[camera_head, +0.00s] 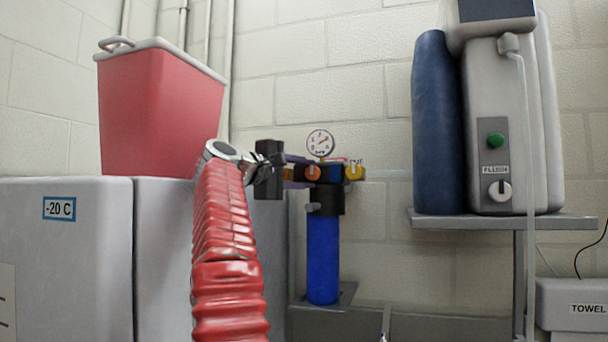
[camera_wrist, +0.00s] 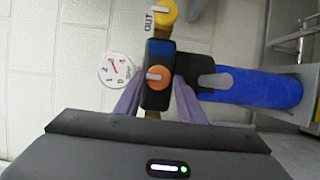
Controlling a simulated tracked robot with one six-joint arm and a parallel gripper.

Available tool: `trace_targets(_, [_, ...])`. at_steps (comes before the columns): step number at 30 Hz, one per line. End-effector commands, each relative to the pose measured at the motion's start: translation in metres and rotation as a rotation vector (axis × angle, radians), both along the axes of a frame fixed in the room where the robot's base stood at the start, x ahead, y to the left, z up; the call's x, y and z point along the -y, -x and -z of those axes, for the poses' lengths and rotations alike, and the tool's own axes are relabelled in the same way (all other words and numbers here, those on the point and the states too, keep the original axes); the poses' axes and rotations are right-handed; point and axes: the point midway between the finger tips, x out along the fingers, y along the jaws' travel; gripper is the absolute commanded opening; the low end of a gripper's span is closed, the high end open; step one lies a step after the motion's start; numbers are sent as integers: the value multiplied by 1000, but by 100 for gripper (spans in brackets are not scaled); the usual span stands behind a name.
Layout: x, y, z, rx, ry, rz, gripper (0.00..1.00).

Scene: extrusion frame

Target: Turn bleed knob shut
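The unit on the wall has a black head (camera_head: 330,198) with an orange knob (camera_head: 313,173) on its front and a yellow knob (camera_head: 354,172) at its right. In the wrist view the orange knob (camera_wrist: 158,77) has a pale bar, and the yellow knob (camera_wrist: 164,12) is beside the word OUT. No bleed label is readable. My gripper (camera_head: 297,171) reaches in from the left. In the wrist view its purple fingers (camera_wrist: 158,90) are apart, one on each side of the orange knob. I cannot tell whether they touch anything.
A round gauge (camera_head: 320,143) sits above the head, and a blue filter bowl (camera_head: 323,260) hangs below. A grey freezer (camera_head: 75,260) carries a red bin (camera_head: 158,115) at left. A shelf (camera_head: 500,221) with a grey machine (camera_head: 507,125) and a blue cylinder (camera_head: 436,125) is at right.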

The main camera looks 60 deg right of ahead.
Motion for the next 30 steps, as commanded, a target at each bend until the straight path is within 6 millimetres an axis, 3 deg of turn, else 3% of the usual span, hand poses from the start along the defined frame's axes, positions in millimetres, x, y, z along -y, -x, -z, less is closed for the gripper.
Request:
trace_targets(7, [1, 0, 0, -2, 1, 0, 49])
trace_targets(17, [-3, -1, -1, -2, 4, -2, 49])
trace_targets(23, [-18, -5, -2, -2, 4, -5, 49])
trace_targets(30, [-53, -13, -1, -3, 3, -4, 49])
